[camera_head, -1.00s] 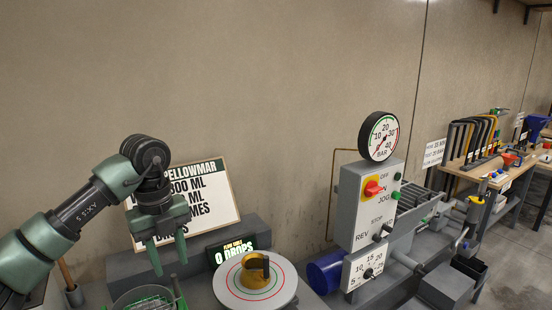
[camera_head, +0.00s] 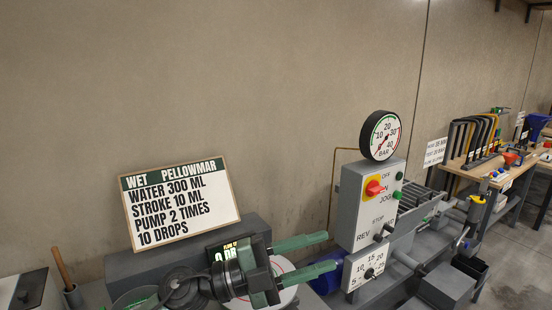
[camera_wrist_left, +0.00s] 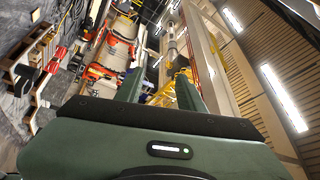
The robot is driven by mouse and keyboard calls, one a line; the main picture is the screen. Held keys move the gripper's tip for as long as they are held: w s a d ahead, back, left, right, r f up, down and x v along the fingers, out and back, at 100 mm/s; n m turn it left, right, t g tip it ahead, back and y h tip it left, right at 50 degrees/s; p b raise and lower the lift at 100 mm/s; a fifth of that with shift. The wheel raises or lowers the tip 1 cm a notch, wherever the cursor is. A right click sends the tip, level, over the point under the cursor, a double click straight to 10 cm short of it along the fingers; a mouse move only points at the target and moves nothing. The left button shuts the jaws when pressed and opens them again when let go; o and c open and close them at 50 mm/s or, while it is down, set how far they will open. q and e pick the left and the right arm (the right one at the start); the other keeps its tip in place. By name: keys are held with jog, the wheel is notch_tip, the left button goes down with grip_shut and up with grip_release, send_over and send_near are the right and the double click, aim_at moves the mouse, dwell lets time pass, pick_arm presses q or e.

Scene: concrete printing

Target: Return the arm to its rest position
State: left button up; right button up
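My left gripper (camera_head: 330,252) is low in the head view, in front of the round disc and the small display. Its two green fingers are spread apart and point right, toward the grey control box. Nothing shows between them. In the left wrist view the fingers (camera_wrist_left: 160,90) are also apart, with only the distant room beyond them. My right gripper is not in view.
The grey control box (camera_head: 362,208) with a pressure gauge (camera_head: 380,136) stands just right of the fingertips. A blue cylinder (camera_head: 325,277) lies below them. The white disc (camera_head: 290,296) is partly hidden by my gripper. A recipe sign (camera_head: 180,205) leans at the wall.

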pick_arm(q)
jog(key=w+a+f+n+t+y, duration=0.2)
jog(key=w+a+n+t+y, duration=0.1)
jog(key=a+n+t+y, duration=0.5)
jog(key=w+a+f+n+t+y, duration=0.2)
jog(key=a+n+t+y, duration=0.2)
jog(key=a+n+t, duration=0.6)
jog(key=s+a+f+n+g+y, duration=0.25)
jog(key=f+n+y, duration=0.2)
jog(key=f, duration=0.35)
jog(key=s+a+f+n+g+y, duration=0.25)
jog(key=a+f+n+g, duration=0.2)
jog(key=f, duration=0.25)
jog(key=s+a+f+g, duration=0.1)
jog(key=s+f+g, duration=0.5)
jog(key=s+f, duration=0.5)
jog(key=s+a+f+g, duration=0.1)
jog(key=s+f+g, duration=0.45)
jog(key=s, duration=0.85)
notch_tip(320, 180, down, 30)
jog(key=b, duration=0.5)
jog(key=s+a+f+g+b, duration=0.1)
jog(key=s+f+b, duration=0.1)
jog(key=s+f, duration=0.6)
jog(key=s+a+f+g+y+b, duration=0.1)
jog(key=s+a+f+b, duration=0.1)
jog(key=s+f, duration=0.7)
notch_tip(320, 180, down, 6)
jog(key=shift+r+b, duration=0.2)
jog(key=shift+b, duration=0.3)
